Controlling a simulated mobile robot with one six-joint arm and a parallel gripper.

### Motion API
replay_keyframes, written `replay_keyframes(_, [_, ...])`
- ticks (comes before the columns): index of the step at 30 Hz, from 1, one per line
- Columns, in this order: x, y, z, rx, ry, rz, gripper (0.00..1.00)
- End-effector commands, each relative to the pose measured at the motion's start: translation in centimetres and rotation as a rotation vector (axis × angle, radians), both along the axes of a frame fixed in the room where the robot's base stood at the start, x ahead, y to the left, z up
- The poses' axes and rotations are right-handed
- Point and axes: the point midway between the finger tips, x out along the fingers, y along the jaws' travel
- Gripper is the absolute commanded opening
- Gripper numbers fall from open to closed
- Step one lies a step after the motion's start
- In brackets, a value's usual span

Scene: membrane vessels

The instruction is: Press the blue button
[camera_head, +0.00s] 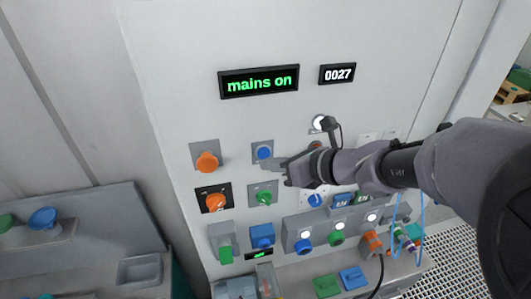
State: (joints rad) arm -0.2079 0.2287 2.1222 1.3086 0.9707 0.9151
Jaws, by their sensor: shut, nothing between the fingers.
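A round blue button (264,152) sits on a grey square plate in the upper row of the panel, right of an orange knob. My gripper (268,166) is shut and empty. Its tips point left and show just below the blue button, by the lower edge of its plate. I cannot tell whether they touch the panel. Another round blue button (305,246) sits lower down, on a grey box below my arm. My arm hides part of the panel to the right.
An orange knob (206,161), an orange switch (215,201) and a green knob (264,198) are close by. A grey shelf (90,235) stands at left.

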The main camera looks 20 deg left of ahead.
Motion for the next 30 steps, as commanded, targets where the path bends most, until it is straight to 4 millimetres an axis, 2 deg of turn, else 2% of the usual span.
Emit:
replay_keyframes(5, [-0.1, -0.1, 0.0, 0.0, 0.0, 0.0, 0.0])
replay_keyframes(19, [-3.9, -2.4, 0.0, 0.001, 0.0, 0.0, 0.0])
replay_keyframes(30, [-4.3, -2.6, 0.0, 0.0, 0.0, 0.0, 0.0])
